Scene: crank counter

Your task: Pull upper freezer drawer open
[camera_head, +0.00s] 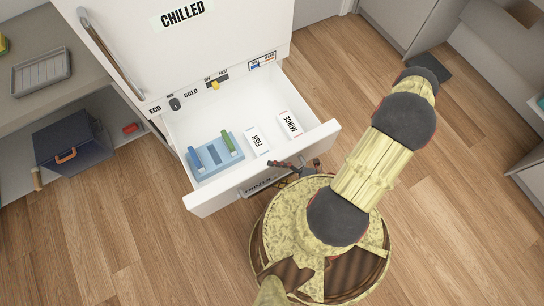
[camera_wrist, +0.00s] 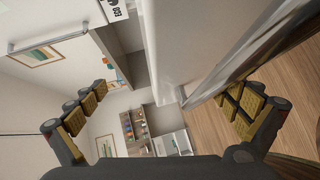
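The upper freezer drawer (camera_head: 200,203) is pulled out of the white fridge-freezer, its inside showing from above. My gripper (camera_head: 295,166) is just outside the drawer front, right of the label. In the wrist view my gripper (camera_wrist: 168,100) has its two fingers wide apart with nothing held between them. A pale panel and a shiny bar-like edge (camera_wrist: 250,58) run beside the right finger; I cannot tell whether they touch. The drawer's handle is not clearly seen.
The drawer holds a blue tray (camera_head: 218,172) with blue and green pieces, a FISH box (camera_head: 257,142) and a MINCE box (camera_head: 290,124). The CHILLED door (camera_head: 200,45) above is shut. A shelf with a dark blue box (camera_head: 73,140) stands left.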

